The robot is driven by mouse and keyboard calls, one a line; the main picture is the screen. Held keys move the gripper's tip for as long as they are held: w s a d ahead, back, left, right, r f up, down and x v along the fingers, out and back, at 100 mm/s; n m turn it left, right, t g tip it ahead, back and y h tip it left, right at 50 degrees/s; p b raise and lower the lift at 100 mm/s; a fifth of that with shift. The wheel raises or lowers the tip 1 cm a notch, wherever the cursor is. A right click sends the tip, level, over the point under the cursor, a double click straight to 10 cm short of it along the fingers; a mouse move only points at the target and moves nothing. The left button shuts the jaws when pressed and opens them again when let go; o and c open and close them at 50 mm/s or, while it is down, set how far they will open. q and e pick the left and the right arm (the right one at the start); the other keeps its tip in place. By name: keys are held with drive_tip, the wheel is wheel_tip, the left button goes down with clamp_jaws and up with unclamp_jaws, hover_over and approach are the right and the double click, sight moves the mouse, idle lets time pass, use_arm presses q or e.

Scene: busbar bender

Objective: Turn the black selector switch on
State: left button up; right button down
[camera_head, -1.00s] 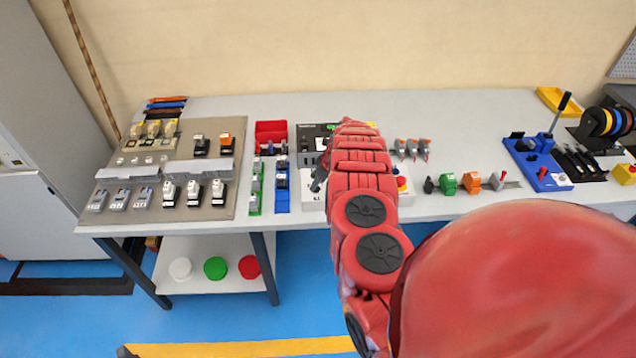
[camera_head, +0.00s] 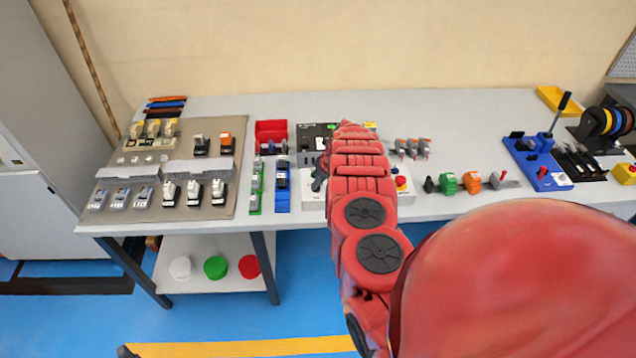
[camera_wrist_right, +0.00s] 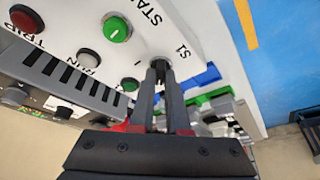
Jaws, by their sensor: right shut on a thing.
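The black selector switch (camera_wrist_right: 159,66) sits beside the S1 label on the white control box (camera_wrist_right: 205,30) in the right wrist view. My right gripper (camera_wrist_right: 160,76) is shut on the switch, its two dark fingertips on either side of the knob. The fingers hide most of the knob, so its exact angle cannot be told. In the head view my red right arm covers most of the box, and my right gripper (camera_head: 318,178) shows at its left edge. My left gripper is not in view.
Near the switch are a green START button (camera_wrist_right: 117,28), a white RUN lamp (camera_wrist_right: 88,58) and a red TRIP lamp (camera_wrist_right: 26,19). Green and blue rails (camera_head: 282,190) of parts stand left of the box. A red emergency button (camera_head: 401,182) is at its right.

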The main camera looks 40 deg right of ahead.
drive_tip(key=m+h, duration=0.1)
drive_tip(key=m, duration=0.2)
drive_tip(key=shift+a, duration=0.2)
drive_tip(key=m+h+p, duration=0.2)
drive_tip(key=m, duration=0.2)
drive_tip(key=shift+a, duration=0.15)
drive_tip(key=shift+w+m+h, duration=0.15)
drive_tip(key=shift+m+h, duration=0.15)
drive_tip(key=shift+m, duration=0.8)
drive_tip(key=shift+a+f+m+g+b, duration=0.15)
drive_tip(key=shift+m+g+b, duration=0.15)
drive_tip(key=shift+m+b, duration=0.15)
drive_tip(key=m+g+h+b, duration=0.1)
drive_tip(key=m+b, duration=0.2)
drive_tip(key=b, duration=0.4)
drive_tip(key=m+g+b, duration=0.1)
drive_tip(key=m+b, duration=0.3)
drive_tip(key=b, duration=0.3)
drive_tip(key=shift+w+f+h, duration=0.15)
drive_tip(key=shift+h, duration=0.25)
drive_tip(key=shift+r+m+g+b, duration=0.25)
drive_tip(key=shift+m+b, duration=0.2)
drive_tip(key=shift+b, duration=0.35)
drive_tip(key=shift+a, duration=0.1)
